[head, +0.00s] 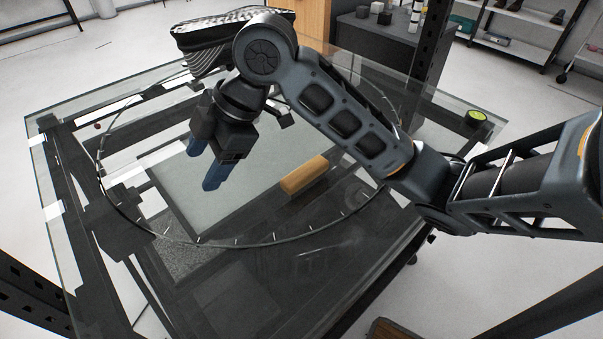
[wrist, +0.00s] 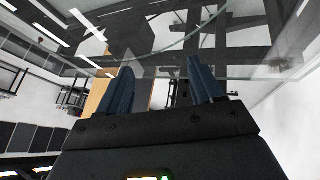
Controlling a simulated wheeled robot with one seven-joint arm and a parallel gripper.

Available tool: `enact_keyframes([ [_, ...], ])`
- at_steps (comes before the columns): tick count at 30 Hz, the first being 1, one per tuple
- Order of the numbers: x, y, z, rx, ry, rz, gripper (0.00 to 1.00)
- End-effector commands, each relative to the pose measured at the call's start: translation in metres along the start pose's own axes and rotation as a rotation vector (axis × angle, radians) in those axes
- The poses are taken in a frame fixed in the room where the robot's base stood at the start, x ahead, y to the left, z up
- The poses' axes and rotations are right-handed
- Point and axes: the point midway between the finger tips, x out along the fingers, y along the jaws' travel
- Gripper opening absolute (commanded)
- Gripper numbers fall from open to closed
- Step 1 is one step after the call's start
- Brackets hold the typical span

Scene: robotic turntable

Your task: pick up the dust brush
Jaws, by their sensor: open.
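A tan, wooden-looking oblong piece (head: 304,175), which looks like the dust brush, lies on the round glass turntable (head: 222,242) right of the middle in the head view. No bristles can be made out on it. My gripper (head: 202,168) is open and empty above the glass, to the left of the oblong piece and apart from it. In the wrist view my gripper's (wrist: 158,68) blue fingers are spread with nothing between them that they touch. I cannot make out the brush in the wrist view.
A black-and-white striped object (head: 205,38) is at the far side, partly behind my arm. A yellow-green round thing (head: 476,115) sits at the glass table's right corner. A dark cabinet (head: 375,38) and shelves (head: 510,50) stand behind. Glass around the tan piece looks clear.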

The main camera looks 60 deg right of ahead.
Motion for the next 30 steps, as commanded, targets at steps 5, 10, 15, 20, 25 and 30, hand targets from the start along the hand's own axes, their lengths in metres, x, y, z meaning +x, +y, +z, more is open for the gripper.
enact_keyframes([
  [5, -0.034, -0.011, 0.092, -0.083, -0.287, -0.158, 0.66],
  [10, -0.061, -0.025, 0.142, -0.109, -0.442, -0.272, 0.66],
  [15, -0.065, -0.032, 0.161, -0.114, -0.488, -0.315, 0.66],
  [20, -0.051, -0.037, 0.170, -0.113, -0.489, -0.316, 0.66],
  [25, -0.038, -0.041, 0.178, -0.111, -0.489, -0.314, 0.66],
  [30, -0.017, -0.048, 0.191, -0.111, -0.487, -0.314, 0.66],
])
